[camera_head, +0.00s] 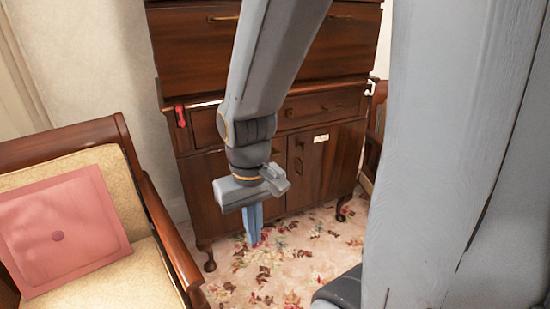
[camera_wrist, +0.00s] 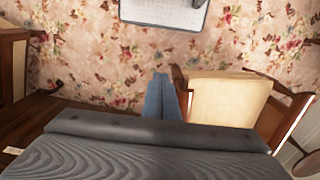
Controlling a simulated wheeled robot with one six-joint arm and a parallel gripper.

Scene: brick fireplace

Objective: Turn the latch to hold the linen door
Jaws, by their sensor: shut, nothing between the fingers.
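A dark wooden cabinet (camera_head: 215,172) stands against the wall, with lower doors under a drawer. The right lower door (camera_head: 335,165) has a small pale label (camera_head: 321,138) near its top; its writing is too small to read. A small dark fitting (camera_head: 299,165) shows near the meeting edge of the doors; I cannot tell whether it is the latch or how it is turned. My gripper (camera_head: 254,222) points down in front of the left lower door, its blue fingers together and empty. The fingers also show in the wrist view (camera_wrist: 161,97), above the carpet. My arm hides part of the cabinet front.
An armchair (camera_head: 130,140) with a pink cushion (camera_head: 60,232) stands at the left. A red piece (camera_head: 180,115) and a white hook (camera_head: 370,88) are at the cabinet's sides. Flowered carpet (camera_head: 285,268) lies open before the cabinet.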

